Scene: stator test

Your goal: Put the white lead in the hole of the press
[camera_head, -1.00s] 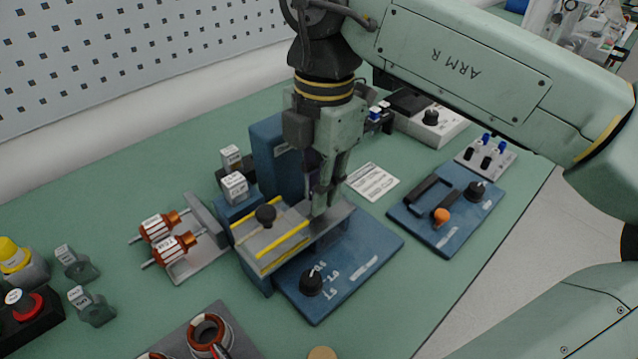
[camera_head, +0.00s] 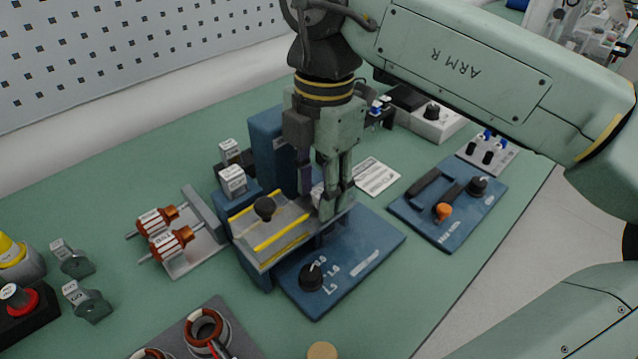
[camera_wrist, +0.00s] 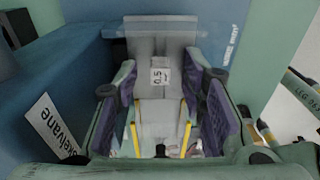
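The press has a blue base (camera_head: 360,262), a blue column (camera_head: 268,150) and a grey plate with yellow stripes (camera_head: 268,232). My gripper (camera_head: 330,205) points down at the right end of this plate, close to the column. In the wrist view my gripper (camera_wrist: 163,105) has its two purple-padded fingers apart, with grey press parts and a small "0.5" label (camera_wrist: 160,76) visible between them. I see nothing clearly clamped. A small whitish piece (camera_head: 317,193) shows beside the fingers; I cannot tell what it is. I cannot make out the white lead or the hole for certain.
Copper rotors (camera_head: 165,245) lie on a grey rack at left. Stators (camera_head: 206,330) stand at the front. A black knob (camera_head: 311,277) rises from the press base. A blue panel with an orange knob (camera_head: 443,211) lies at right. Green bench is clear between them.

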